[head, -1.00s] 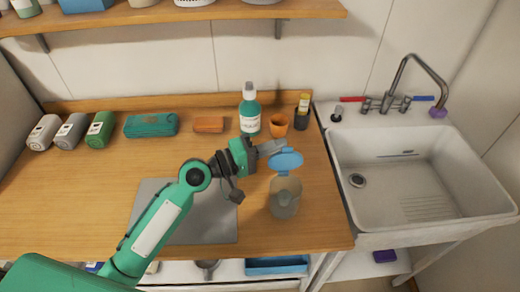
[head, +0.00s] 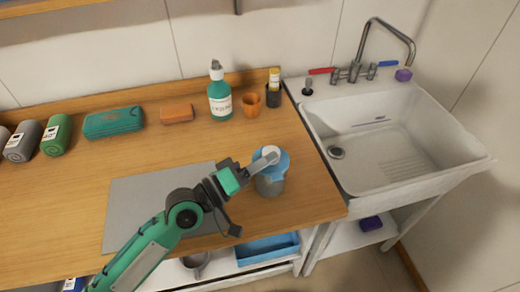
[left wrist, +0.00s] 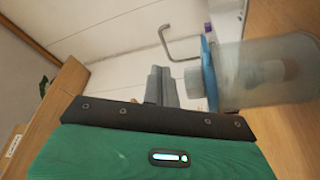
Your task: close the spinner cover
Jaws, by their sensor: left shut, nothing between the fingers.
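The spinner is a clear grey jar (head: 270,186) standing on the wooden counter near its right end. Its blue cover (head: 281,165) lies across the top of the jar; whether it sits fully down is unclear. My left gripper (head: 265,160) is shut and empty, with its fingertips over the cover and hiding part of it. In the left wrist view the shut fingers (left wrist: 161,86) are left of the blue cover (left wrist: 209,72) and the clear jar (left wrist: 265,72). My right gripper is out of view.
A teal bottle (head: 220,95), an orange cup (head: 251,104) and a dark jar (head: 273,95) stand behind the spinner. A grey mat (head: 135,205) lies left of it. The white sink (head: 385,150) is at the right. The counter directly around the jar is clear.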

